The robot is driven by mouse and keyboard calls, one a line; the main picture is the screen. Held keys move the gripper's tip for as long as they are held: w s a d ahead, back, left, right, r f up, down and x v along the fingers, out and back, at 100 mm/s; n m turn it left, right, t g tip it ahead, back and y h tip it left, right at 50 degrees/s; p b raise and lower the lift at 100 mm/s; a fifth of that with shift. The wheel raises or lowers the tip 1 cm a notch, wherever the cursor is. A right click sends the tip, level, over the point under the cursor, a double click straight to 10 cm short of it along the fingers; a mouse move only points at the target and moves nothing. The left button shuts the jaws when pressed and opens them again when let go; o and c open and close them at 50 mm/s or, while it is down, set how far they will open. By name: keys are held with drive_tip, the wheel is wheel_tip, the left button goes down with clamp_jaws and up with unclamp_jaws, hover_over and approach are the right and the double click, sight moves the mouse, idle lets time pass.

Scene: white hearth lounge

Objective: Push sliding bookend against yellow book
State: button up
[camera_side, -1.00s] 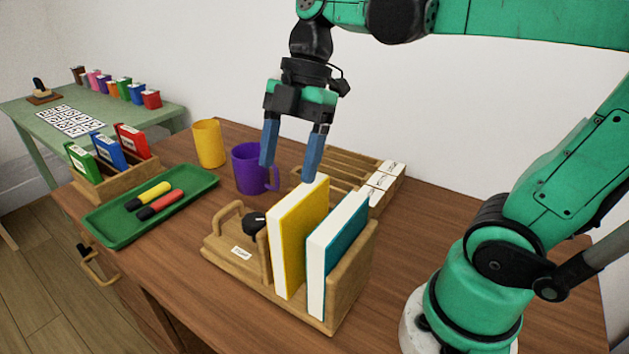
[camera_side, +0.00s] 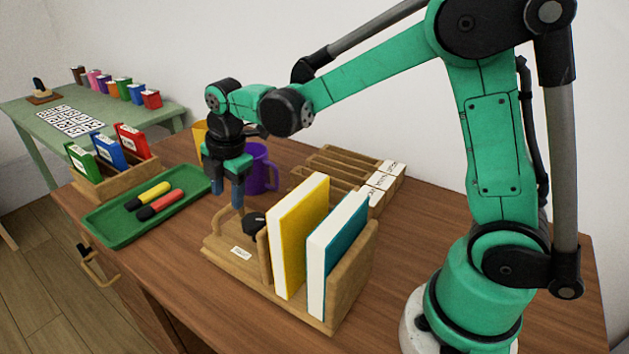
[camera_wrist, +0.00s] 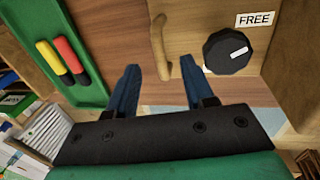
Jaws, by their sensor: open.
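The sliding bookend (camera_side: 265,262) is a wooden upright with a looped wooden handle (camera_side: 228,212) and a black knob (camera_side: 254,224). The wrist view shows the handle (camera_wrist: 160,45), the knob (camera_wrist: 226,52) and a label reading FREE (camera_wrist: 255,19). The yellow book (camera_side: 300,235) stands upright right of the bookend; I cannot tell whether they touch. A teal book (camera_side: 340,250) stands to its right. My gripper (camera_side: 230,200) points down at the handle, open. In the wrist view the handle lies between my blue fingers (camera_wrist: 159,78); their exact height against it is unclear.
A green tray (camera_side: 110,232) with two markers lies to the left. A purple mug (camera_side: 258,170) and a partly hidden yellow cup (camera_side: 199,135) stand behind my gripper. A wooden slotted rack (camera_side: 340,160) is behind the books. Table is clear at front right.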

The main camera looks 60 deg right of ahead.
sight(248, 215)
drive_tip(key=shift+w+f, duration=0.2)
drive_tip(key=shift+f, duration=1)
drive_tip(key=shift+c, duration=0.3)
clamp_jaws()
drive_tip(key=shift+s, duration=2.25)
drive_tip(key=shift+o, duration=0.3)
unclamp_jaws()
